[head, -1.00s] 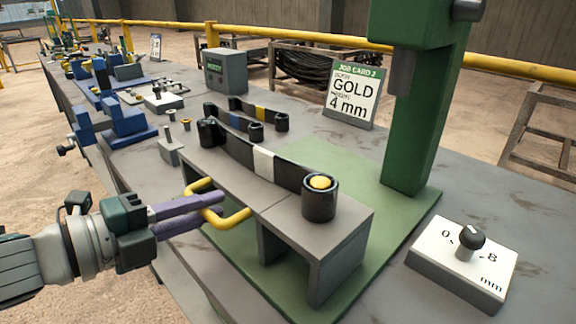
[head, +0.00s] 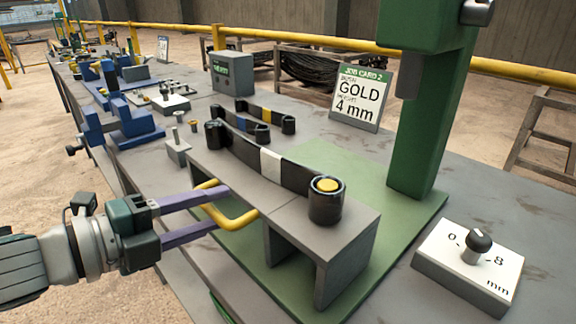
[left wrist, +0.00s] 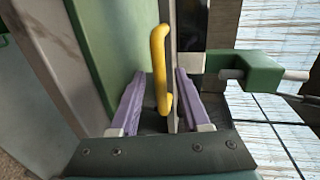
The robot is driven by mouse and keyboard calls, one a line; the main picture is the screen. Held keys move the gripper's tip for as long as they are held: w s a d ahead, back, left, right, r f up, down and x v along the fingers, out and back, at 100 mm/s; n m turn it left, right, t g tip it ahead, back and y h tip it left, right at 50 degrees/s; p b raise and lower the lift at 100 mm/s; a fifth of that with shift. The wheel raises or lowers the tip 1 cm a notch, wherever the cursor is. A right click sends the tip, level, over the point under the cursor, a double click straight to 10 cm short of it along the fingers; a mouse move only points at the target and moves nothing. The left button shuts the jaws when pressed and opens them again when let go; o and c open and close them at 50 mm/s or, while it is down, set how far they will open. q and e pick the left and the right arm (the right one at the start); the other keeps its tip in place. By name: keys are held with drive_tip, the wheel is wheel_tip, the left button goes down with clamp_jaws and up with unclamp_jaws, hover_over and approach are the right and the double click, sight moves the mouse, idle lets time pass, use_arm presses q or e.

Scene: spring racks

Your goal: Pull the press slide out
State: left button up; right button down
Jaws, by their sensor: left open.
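The press slide (head: 288,219) is a grey bench-shaped piece on the press's green base, in front of the green press column (head: 425,130). A yellow handle (head: 238,221) sticks out of its left side. A black spring leaf (head: 297,176) with a white band lies on the slide; a gold bush shows in its near eye (head: 326,205). My left gripper (head: 222,208) is open, with its purple fingers on either side of the handle. In the left wrist view the handle (left wrist: 158,62) stands between the spread fingers, with gaps visible. My right gripper is not in view.
A white dial box (head: 470,262) marked 0 to 8 mm stands at the right. The job card (head: 360,97) reads GOLD 4 mm. More spring leaves (head: 262,113), small pins and blue fixtures (head: 128,125) stand farther back. Free floor lies left of the bench.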

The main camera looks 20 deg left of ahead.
use_arm(q)
drive_tip(key=v, duration=1)
drive_tip(key=shift+p, duration=0.35)
drive_tip(key=shift+w, duration=0.15)
